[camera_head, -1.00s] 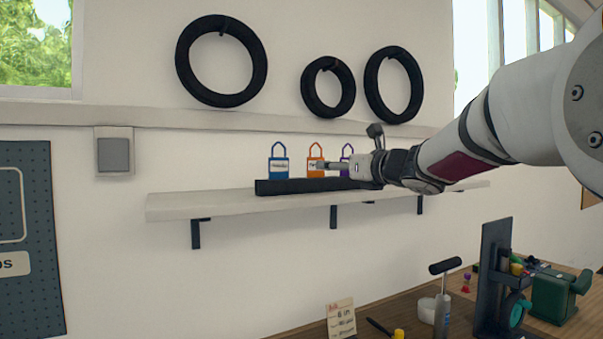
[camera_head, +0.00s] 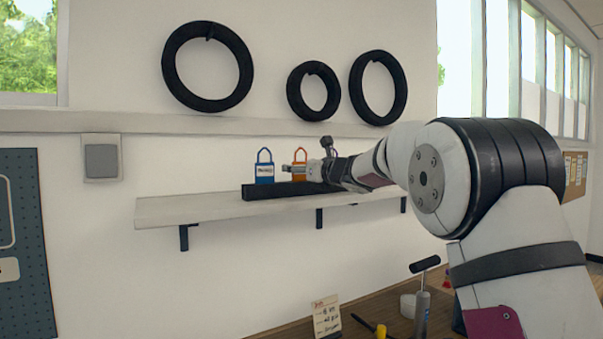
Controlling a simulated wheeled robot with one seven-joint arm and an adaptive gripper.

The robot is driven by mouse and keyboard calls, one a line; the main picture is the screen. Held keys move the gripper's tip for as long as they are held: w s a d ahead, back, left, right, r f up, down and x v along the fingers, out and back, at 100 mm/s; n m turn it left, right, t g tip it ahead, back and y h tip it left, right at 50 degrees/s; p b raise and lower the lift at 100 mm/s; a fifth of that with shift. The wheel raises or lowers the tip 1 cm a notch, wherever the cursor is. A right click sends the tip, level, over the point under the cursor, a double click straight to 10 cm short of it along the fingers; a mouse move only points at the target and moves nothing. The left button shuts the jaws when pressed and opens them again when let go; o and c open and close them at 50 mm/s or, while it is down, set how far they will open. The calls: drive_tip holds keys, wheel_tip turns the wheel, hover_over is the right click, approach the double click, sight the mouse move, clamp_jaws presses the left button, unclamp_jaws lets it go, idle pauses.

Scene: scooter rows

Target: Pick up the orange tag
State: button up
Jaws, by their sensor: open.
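The orange tag (camera_head: 299,157) stands upright on a black holder bar (camera_head: 262,192) on the white wall shelf (camera_head: 180,211). It has a loop handle at its top, and my gripper hides part of its lower body. A blue tag (camera_head: 264,168) stands to its left on the same bar. The purple tag is hidden behind my arm. My gripper (camera_head: 296,170) is open and reaches in from the right, its fingers overlapping the orange tag in the picture. I cannot tell whether they touch it or are around it.
Several black tyres, one of them a large tyre (camera_head: 207,66), hang on the wall above. A workbench (camera_head: 290,333) below holds a small card (camera_head: 326,317) and a pump (camera_head: 422,300). The shelf's left end is bare.

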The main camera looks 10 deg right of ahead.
drive_tip(key=shift+w+a, duration=0.15)
drive_tip(key=shift+w, duration=0.35)
drive_tip(key=c, duration=1.1)
drive_tip(key=shift+o, duration=0.2)
drive_tip(key=shift+r, duration=0.1)
